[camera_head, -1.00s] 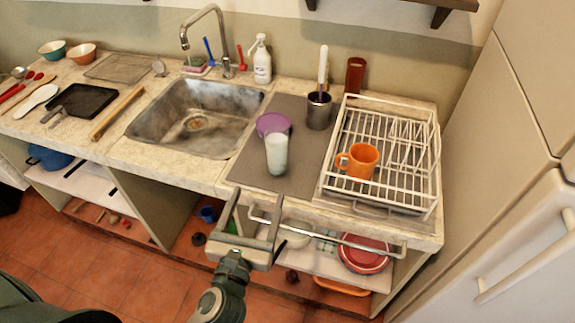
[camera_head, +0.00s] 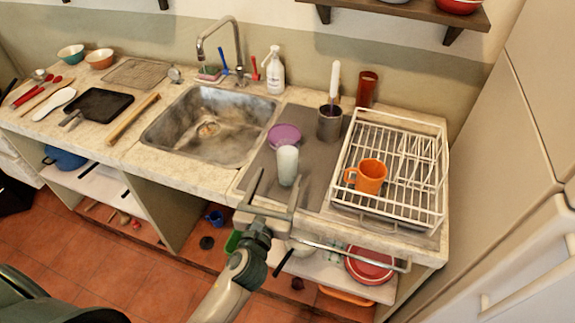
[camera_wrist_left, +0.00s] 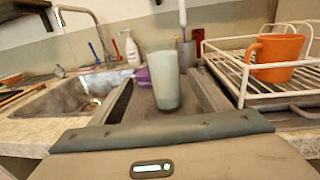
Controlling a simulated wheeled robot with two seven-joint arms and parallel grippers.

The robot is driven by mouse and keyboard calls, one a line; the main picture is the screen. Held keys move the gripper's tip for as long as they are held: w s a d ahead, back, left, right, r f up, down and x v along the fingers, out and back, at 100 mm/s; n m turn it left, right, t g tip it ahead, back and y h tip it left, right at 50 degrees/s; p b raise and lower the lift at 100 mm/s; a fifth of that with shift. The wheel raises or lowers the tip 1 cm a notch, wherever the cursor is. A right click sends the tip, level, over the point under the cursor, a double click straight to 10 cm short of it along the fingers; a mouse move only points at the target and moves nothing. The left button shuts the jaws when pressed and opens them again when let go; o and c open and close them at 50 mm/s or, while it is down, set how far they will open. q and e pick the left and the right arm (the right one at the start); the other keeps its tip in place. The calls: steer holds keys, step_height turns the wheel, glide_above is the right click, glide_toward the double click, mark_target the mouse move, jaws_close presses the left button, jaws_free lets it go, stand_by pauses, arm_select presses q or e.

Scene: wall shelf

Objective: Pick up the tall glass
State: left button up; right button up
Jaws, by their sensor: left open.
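The tall glass (camera_head: 287,166) is pale, whitish and upright on the grey mat (camera_head: 252,182) on the counter. My left gripper (camera_head: 278,176) is open and empty at the counter's front edge, on the near side of the glass. Its fingers point toward the glass, one on the left and one on the right in the picture. In the left wrist view the glass (camera_wrist_left: 163,82) stands ahead of the palm, between the two fingers. I cannot tell if its base is within the fingers. My right gripper is not in view.
A purple bowl (camera_head: 285,136) sits just behind the glass. A grey utensil holder (camera_head: 330,124) stands behind to the right. A white dish rack (camera_head: 436,205) with an orange mug (camera_head: 371,176) is on the right. The sink (camera_head: 160,134) is on the left. A rail (camera_head: 350,252) runs along the front edge.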

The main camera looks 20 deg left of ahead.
mark_target(285, 171)
arm_select(q)
steer(key=shift+w, duration=1.25)
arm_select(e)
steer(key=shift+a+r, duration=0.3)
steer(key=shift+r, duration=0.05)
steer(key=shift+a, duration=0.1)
arm_select(q)
steer(key=shift+w, duration=0.15)
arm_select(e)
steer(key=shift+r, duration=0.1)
arm_select(q)
steer(key=w+p, duration=0.1)
steer(key=w, duration=0.1)
steer(key=w+p, duration=0.1)
steer(key=w, duration=0.1)
steer(key=shift+w+d+f, duration=0.15)
steer(key=shift+w+d, duration=0.05)
steer(key=shift+w+f, duration=0.15)
steer(key=shift+w, duration=0.15)
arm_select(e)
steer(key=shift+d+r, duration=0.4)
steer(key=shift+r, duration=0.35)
